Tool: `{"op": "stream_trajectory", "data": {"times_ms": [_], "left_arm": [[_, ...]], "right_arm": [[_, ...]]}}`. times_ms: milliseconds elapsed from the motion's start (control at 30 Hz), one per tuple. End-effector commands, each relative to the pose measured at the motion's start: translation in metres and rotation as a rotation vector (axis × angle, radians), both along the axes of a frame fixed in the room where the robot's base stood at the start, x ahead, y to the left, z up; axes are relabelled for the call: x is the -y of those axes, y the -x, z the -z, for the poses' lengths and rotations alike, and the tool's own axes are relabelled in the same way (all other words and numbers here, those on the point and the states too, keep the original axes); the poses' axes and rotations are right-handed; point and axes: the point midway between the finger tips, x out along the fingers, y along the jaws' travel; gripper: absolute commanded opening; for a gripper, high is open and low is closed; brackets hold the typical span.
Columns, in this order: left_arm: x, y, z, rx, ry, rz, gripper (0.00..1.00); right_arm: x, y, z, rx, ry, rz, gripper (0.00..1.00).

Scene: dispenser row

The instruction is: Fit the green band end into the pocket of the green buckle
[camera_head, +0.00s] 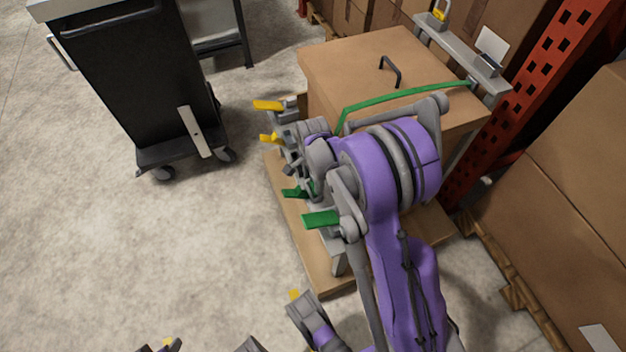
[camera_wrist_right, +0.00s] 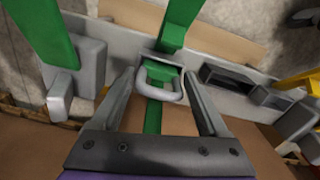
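The green band (camera_head: 405,95) runs from the far rail across the box top, then down behind my right arm. In the right wrist view, my right gripper (camera_wrist_right: 161,82) has its two grey fingers close on either side of a grey loop at the green band end (camera_wrist_right: 172,38). The band end lies over the near grey rail, beside a green tab (camera_wrist_right: 183,10). Another green tab (camera_wrist_right: 42,28) is at left. In the head view, two green tabs (camera_head: 320,218) (camera_head: 295,192) stick out. I cannot tell which part is the green buckle's pocket or whether the end is inside.
The cardboard box (camera_head: 350,60) has a black handle. Yellow tabs (camera_head: 268,105) stand farther along the near rail. The far rail (camera_head: 460,50) carries a yellow piece and a white card. A black cart (camera_head: 130,80) stands at left; an orange rack post (camera_head: 550,80) is at right.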

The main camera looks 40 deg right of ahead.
Motion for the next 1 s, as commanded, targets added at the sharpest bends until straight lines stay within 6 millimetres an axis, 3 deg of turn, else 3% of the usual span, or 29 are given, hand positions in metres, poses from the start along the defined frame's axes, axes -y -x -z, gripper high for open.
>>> {"op": "stream_trajectory", "data": {"times_ms": [33,100,433,800,1000], "left_arm": [[0.000,0.000,0.000,0.000,0.000,0.000,0.49],[0.000,0.000,0.000,0.000,0.000,0.000,0.49],[0.000,0.000,-0.003,0.001,0.000,0.000,0.49],[0.000,0.004,-0.027,0.008,0.000,0.000,0.49],[0.000,0.005,-0.034,0.010,0.000,0.000,0.49]], "right_arm": [[0.000,0.000,0.000,0.000,0.000,0.000,0.88],[0.000,0.000,0.000,0.000,0.000,0.000,1.00],[0.000,0.000,-0.007,0.000,0.000,0.000,1.00],[0.000,0.000,-0.078,0.001,0.000,0.000,1.00],[0.000,0.000,-0.103,0.000,0.000,0.000,1.00]]}}
